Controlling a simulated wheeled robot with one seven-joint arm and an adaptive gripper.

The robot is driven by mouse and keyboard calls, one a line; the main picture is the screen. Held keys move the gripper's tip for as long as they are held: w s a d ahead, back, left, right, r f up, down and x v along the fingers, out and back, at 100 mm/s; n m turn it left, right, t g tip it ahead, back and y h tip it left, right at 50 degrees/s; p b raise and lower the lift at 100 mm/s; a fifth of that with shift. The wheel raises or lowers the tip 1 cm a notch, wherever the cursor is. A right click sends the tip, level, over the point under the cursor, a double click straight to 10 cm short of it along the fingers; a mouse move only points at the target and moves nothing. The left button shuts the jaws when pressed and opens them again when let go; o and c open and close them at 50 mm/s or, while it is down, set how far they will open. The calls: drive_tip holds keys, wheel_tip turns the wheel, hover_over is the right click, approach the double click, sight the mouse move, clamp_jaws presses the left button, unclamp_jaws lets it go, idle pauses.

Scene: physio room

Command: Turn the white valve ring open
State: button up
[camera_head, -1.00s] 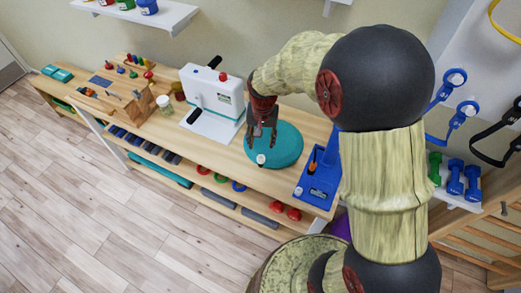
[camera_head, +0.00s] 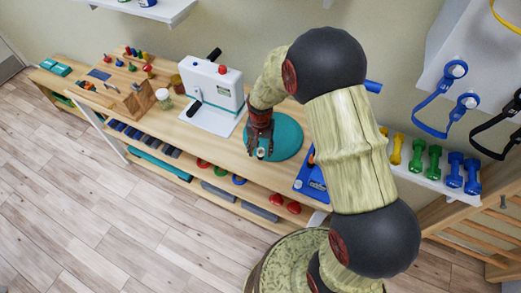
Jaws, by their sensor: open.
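The teal round cushion (camera_head: 288,138) lies flat on the wooden bench top, partly hidden behind my gripper and arm. The small white valve ring (camera_head: 261,153) shows at the cushion's near left edge. My gripper (camera_head: 261,150) points down over that edge with its fingers apart. In the picture, the fingertips lie at either side of the white ring. I cannot tell whether they touch it. Nothing shows held between them.
A white machine (camera_head: 212,97) with a red knob stands left of the cushion. A blue tray (camera_head: 311,183) lies to the right, partly behind my arm. Jars and a wooden block stand farther left. Coloured dumbbells (camera_head: 435,160) sit on a shelf at right.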

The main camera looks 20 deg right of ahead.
drive_tip(key=c, duration=0.4)
drive_tip(key=c, duration=0.7)
clamp_jaws()
